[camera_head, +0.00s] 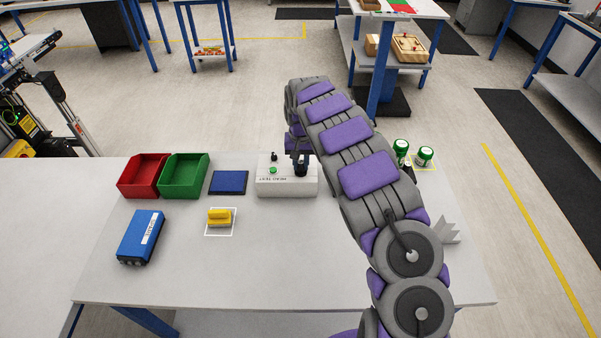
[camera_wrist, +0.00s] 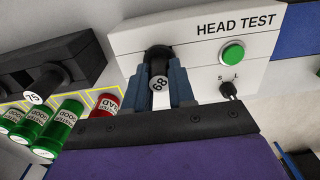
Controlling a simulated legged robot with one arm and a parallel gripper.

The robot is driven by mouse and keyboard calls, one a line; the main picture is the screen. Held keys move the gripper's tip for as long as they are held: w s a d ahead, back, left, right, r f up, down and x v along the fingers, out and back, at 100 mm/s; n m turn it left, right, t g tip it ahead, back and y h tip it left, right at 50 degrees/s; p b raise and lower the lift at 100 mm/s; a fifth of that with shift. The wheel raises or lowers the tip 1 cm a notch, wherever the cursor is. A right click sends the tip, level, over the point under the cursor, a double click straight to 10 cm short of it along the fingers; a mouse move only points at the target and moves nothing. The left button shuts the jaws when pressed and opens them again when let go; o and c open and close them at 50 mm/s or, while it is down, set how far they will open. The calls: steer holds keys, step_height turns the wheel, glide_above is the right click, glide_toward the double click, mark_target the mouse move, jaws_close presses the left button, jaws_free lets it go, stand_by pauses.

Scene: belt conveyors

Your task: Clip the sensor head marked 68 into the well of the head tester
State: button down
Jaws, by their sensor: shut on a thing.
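The head tester (camera_head: 272,187) is a white box on the table; in the wrist view its face (camera_wrist: 195,45) reads HEAD TEST. It has a green button (camera_wrist: 232,51) and a small black S/L toggle (camera_wrist: 228,89). My gripper (camera_wrist: 161,80), with blue fingers, is shut on the black sensor head marked 68 (camera_wrist: 159,83). The head is at the dark round well (camera_wrist: 157,53) on the tester's edge. The fingers and head hide much of the well, so I cannot tell how deep the head sits. In the head view my gripper (camera_head: 300,163) is over the tester's right part.
A black rack (camera_wrist: 52,62) holds another labelled head (camera_wrist: 42,88), near green cylinders (camera_wrist: 60,125) and a red one (camera_wrist: 104,105). Red (camera_head: 144,176) and green bins (camera_head: 184,176), a blue pad (camera_head: 229,182), a blue case (camera_head: 141,237) and a yellow block (camera_head: 219,217) stand left.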

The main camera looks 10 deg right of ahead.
steer(key=shift+r+p, duration=0.45)
steer(key=shift+r, duration=0.65)
stand_by(0.8)
steer(key=shift+r+p, duration=1.3)
steer(key=shift+r, duration=1.95)
steer(key=shift+w+f+n, duration=0.1)
steer(key=shift+w+n, duration=0.05)
steer(key=shift+n, duration=0.85)
steer(key=shift+f+p, duration=0.2)
steer(key=shift+p, duration=0.25)
steer(key=shift+f, duration=0.85)
steer(key=shift+f, duration=0.35)
steer(key=shift+f, duration=0.45)
steer(key=shift+f, duration=0.35)
